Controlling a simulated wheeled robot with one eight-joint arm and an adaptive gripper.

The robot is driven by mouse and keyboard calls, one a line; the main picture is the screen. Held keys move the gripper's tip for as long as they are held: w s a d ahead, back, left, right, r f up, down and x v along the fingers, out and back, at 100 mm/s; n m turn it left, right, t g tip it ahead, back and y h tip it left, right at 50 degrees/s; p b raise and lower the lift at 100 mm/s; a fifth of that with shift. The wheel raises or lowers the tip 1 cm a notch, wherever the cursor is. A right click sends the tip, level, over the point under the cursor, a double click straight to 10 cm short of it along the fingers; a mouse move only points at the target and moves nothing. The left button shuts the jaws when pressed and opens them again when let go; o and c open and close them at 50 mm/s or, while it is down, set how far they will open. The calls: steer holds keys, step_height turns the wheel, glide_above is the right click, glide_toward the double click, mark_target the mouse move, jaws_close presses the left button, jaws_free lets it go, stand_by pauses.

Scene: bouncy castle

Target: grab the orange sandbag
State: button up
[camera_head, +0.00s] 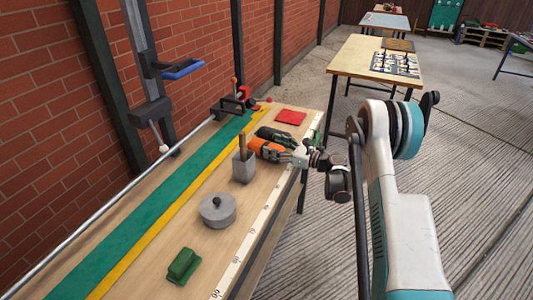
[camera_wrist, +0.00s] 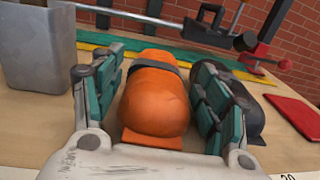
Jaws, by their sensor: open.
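The orange sandbag (camera_wrist: 155,98) has a dark band across it and lies on the wooden bench top. In the wrist view it sits between the two green-padded fingers of my gripper (camera_wrist: 160,105), with narrow gaps showing on both sides. My gripper is open around it. In the head view the orange sandbag (camera_head: 265,147) shows near the bench's right edge, with my gripper (camera_head: 282,152) reaching over it from the right. A black sandbag (camera_wrist: 248,120) lies just right of the right finger in the wrist view, partly hidden by it.
A grey square holder (camera_head: 243,168) stands close to the orange sandbag. A red flat pad (camera_head: 290,117) lies beyond the black bag. A round grey weight (camera_head: 217,210) and a green block (camera_head: 183,265) lie nearer. A metal rail (camera_head: 110,211) runs along the wall side.

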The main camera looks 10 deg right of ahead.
steer(key=shift+x, duration=1.1)
steer(key=c, duration=1.5)
steer(key=shift+c, duration=0.2)
